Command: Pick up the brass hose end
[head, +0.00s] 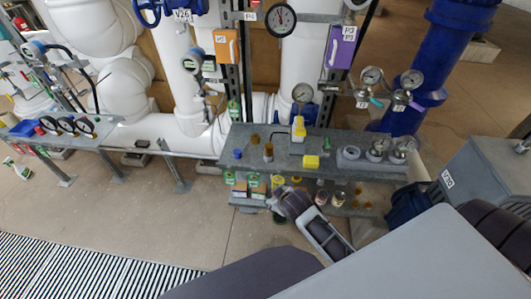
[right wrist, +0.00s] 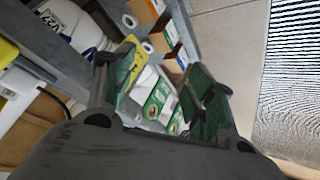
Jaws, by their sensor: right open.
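Small brass-coloured pieces stand on the grey bench top in the head view: one at the left (head: 268,153) and another just behind it (head: 255,139). I cannot tell which piece is the brass hose end. My right gripper (head: 277,204) is at the front edge of the bench, below and in front of these pieces. In the right wrist view its two green-padded fingers (right wrist: 165,88) are spread with nothing held between them. Beyond the fingers are green-and-white boxes (right wrist: 158,100). No brass piece can be made out in that view. My left gripper is not in view.
The bench (head: 228,150) also carries a yellow block (head: 311,161), a blue-capped item (head: 238,154) and gauges (head: 377,147). Its lower shelf holds boxes and jars (head: 321,197). A grey cabinet (head: 475,170) stands at right.

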